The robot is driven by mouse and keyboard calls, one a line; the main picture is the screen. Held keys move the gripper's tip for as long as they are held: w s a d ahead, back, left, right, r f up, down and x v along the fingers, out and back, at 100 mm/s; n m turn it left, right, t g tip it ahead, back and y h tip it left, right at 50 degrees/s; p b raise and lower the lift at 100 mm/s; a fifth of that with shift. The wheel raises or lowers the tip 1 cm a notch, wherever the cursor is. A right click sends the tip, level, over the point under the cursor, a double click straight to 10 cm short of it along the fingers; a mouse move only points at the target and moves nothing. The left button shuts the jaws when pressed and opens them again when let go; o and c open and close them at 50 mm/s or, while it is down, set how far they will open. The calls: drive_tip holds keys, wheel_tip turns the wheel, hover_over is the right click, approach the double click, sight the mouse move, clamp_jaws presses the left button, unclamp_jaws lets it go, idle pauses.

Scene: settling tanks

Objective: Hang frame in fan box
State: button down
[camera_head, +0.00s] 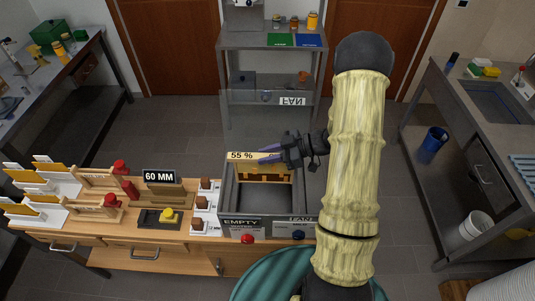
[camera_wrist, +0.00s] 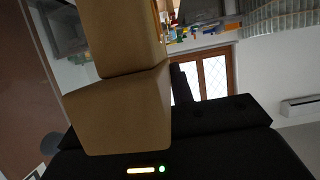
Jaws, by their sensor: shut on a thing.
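The fan box (camera_head: 228,202) is a grey open-topped box on the bench, marked EMPTY and FAN on its front. Its clear lid stands raised at the back, with FAN reading mirrored. A wooden frame (camera_head: 262,172) shows upright at the back inside of the box, beside the 55 % sign. My gripper (camera_head: 268,155) reaches in from the right at the box's back edge, its purple fingers shut on the frame's top. Whether the frame rests on the box is unclear. In the wrist view, large tan blocks fill the left half; the grip itself is not clear there.
A shelf (camera_head: 270,41) stands behind. A sink bench (camera_head: 490,100) is at right. The box floor looks clear.

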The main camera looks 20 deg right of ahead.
sight(268, 174)
drive_tip(key=shift+s+f, duration=0.1)
drive_tip(key=shift+f, duration=0.1)
drive_tip(key=shift+f+b, duration=2.95)
drive_tip(key=shift+f, duration=1.45)
drive_tip(key=c, duration=1.1)
unclamp_jaws()
drive_tip(key=shift+d, duration=0.1)
drive_tip(key=b+v, duration=0.5)
drive_tip(key=v, duration=1.2)
drive_tip(key=shift+d, duration=0.15)
